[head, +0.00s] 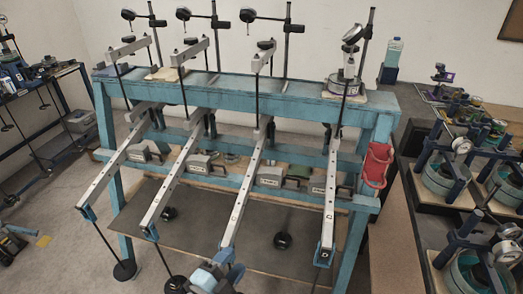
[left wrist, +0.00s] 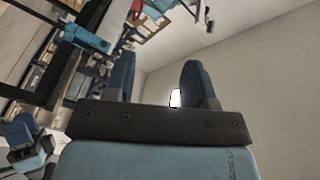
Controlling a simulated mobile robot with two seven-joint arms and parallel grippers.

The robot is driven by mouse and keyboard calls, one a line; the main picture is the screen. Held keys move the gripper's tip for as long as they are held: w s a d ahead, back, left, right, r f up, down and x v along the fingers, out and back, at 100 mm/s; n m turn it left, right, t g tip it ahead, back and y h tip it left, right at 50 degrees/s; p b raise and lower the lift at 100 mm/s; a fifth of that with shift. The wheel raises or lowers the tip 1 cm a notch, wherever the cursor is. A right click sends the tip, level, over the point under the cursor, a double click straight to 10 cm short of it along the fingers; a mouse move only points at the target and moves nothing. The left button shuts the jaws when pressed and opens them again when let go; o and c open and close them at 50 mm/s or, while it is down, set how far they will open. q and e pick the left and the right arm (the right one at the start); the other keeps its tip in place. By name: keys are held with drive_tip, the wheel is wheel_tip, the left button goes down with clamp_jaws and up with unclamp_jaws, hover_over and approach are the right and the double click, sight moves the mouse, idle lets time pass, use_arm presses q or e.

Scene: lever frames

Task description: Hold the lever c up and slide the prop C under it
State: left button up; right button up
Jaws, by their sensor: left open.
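Lever c (head: 241,203) is the third long grey bar from the left in the head view, with a letter near its front end. It slopes down toward me from the teal frame. My left gripper (head: 215,268) is close to its front end and partly overlaps it in the picture; I cannot tell whether they touch. In the left wrist view my left gripper (left wrist: 160,82) has its two blue fingers apart with nothing visible between them. A grey-green block (head: 270,177) sits on the shelf beside lever c; I cannot read whether it is prop C.
Similar levers stand on both sides, including one to the left (head: 170,187) and one to the right (head: 329,205). A red holder (head: 376,165) hangs on the frame's right post. Dial gauges and a bench (head: 400,235) with instruments crowd the right side.

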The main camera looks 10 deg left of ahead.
use_arm(q)
drive_tip(key=w+d+r+m+g+h+b, duration=0.25)
drive_tip(key=d+m+h, duration=0.25)
drive_tip(key=m, duration=0.6)
drive_tip(key=w+d+r+m+g+h+b, duration=0.15)
drive_tip(key=d+m+g+h, duration=0.3)
drive_tip(key=m, duration=0.65)
drive_tip(key=m+g+y+b, duration=0.5)
drive_tip(key=m+y+b, duration=1)
drive_tip(key=m, duration=1.9)
approach(235, 216)
drive_tip(key=shift+w+d+f+y+p, duration=0.15)
drive_tip(key=shift+d+y+p, duration=0.3)
drive_tip(key=shift+y+p, duration=0.2)
drive_tip(key=shift+w+d+f+y+p, duration=0.1)
drive_tip(key=shift+d+f+y+p, duration=0.1)
drive_tip(key=shift+d+y+p, duration=0.35)
drive_tip(key=b+x, duration=0.5)
drive_tip(key=x, duration=0.3)
drive_tip(key=shift+s+f, duration=0.15)
drive_tip(key=shift+f, duration=0.1)
drive_tip(key=shift+w+f+b, duration=0.3)
drive_tip(key=shift+f+b, duration=0.3)
drive_tip(key=shift+f, duration=0.05)
use_arm(e)
wheel_tip(235, 216, down, 15)
drive_tip(key=w+a+t+y, duration=0.1)
drive_tip(key=w+a, duration=0.1)
drive_tip(key=shift+r, duration=0.25)
